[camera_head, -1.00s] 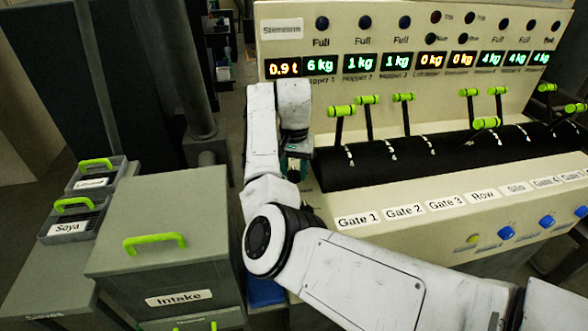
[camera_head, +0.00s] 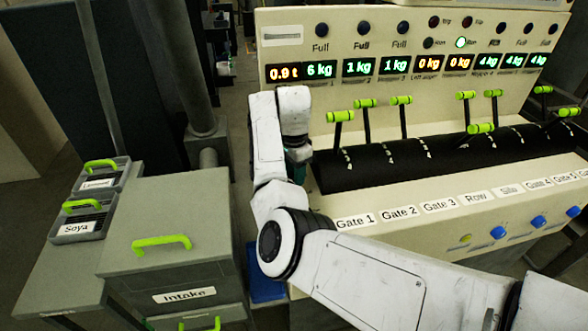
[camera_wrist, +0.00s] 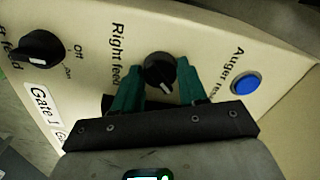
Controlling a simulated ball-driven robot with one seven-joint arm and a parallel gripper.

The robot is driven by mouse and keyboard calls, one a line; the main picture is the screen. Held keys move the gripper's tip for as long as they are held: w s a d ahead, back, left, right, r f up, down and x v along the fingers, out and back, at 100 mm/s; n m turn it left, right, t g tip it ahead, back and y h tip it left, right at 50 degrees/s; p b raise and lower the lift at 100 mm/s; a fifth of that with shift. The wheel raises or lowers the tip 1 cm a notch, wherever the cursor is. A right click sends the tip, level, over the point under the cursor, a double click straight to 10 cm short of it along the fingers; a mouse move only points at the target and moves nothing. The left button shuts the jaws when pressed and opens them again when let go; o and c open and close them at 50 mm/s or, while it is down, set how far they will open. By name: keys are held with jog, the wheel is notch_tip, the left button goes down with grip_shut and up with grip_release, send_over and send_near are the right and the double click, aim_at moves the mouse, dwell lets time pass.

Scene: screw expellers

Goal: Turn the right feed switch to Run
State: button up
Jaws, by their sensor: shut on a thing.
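The right feed switch (camera_wrist: 158,72) is a round black knob with a white pointer mark, under the label "Right feed" in the wrist view. Its pointer is toward the lower right of that picture. Its position labels are hidden behind my gripper. My gripper (camera_wrist: 160,66) has its two green fingers on either side of the knob, shut on it. In the head view my gripper (camera_head: 297,170) is at the left end of the console, and the switch is hidden there. A green "Run" lamp (camera_head: 461,42) is lit on the display panel.
The left feed switch (camera_wrist: 42,46), with Off and Run labels, is to the left in the wrist view. A blue auger button (camera_wrist: 246,83) is to the right. Green-handled levers (camera_head: 401,101) rise from the console. The grey intake cabinet (camera_head: 165,262) stands left of my arm.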

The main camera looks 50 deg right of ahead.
jog(key=shift+m, duration=1.5)
jog(key=o, duration=1.1)
jog(key=shift+c, duration=0.2)
jog(key=shift+r, duration=0.1)
notch_tip(320, 180, up, 11)
jog(key=shift+b, duration=0.35)
jog(key=shift+f, duration=0.2)
